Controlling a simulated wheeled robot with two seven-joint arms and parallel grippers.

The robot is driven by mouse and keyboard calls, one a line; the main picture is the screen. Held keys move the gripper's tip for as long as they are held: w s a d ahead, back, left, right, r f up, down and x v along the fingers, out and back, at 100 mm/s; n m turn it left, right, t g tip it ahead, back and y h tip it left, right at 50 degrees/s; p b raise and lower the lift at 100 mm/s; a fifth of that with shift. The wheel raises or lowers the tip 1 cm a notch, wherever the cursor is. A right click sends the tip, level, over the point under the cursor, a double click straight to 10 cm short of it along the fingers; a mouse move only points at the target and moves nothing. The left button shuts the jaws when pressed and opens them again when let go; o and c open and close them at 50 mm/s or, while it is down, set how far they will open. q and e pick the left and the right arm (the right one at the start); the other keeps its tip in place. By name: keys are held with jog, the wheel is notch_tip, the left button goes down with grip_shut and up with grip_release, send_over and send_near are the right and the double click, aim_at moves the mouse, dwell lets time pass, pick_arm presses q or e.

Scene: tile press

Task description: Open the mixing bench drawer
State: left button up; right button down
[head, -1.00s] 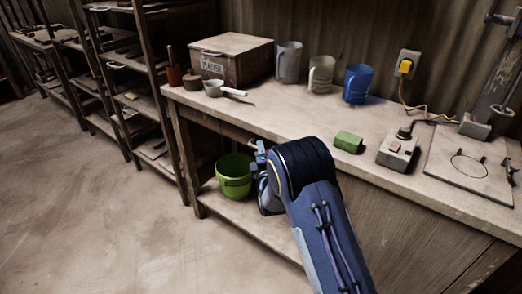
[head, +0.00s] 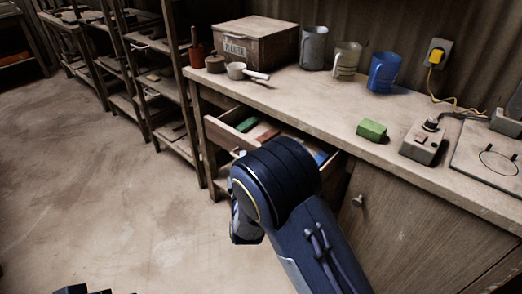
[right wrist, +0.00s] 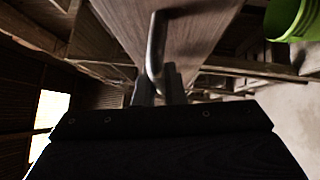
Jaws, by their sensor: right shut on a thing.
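The mixing bench drawer (head: 220,132) is pulled out from under the bench top in the head view. A green block, a red block and something blue show inside it. My right arm covers much of its front. In the right wrist view, my right gripper (right wrist: 163,88) is shut on the metal drawer handle (right wrist: 155,48), with the wooden drawer front (right wrist: 195,30) beyond. In the head view its fingertips are hidden behind my arm. A dark piece at the bottom left edge of the head view may be my left gripper; its jaws cannot be made out.
On the bench top (head: 310,97) stand a wooden box (head: 256,42), several mugs, a green block (head: 371,130) and a switch box (head: 423,142). A cupboard door (head: 420,215) is right of the drawer. Shelving stands left. The floor (head: 100,200) in front is clear. A green bucket (right wrist: 288,18) shows in the wrist view.

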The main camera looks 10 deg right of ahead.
jog(key=s+a, duration=0.5)
jog(key=a, duration=0.1)
jog(key=shift+w+a, duration=0.1)
jog(key=c, duration=1.8)
grip_release()
jog(key=s, duration=0.5)
jog(key=s+f, duration=0.1)
jog(key=s, duration=0.1)
jog(key=shift+s+a+p, duration=0.35)
jog(key=shift+a, duration=0.05)
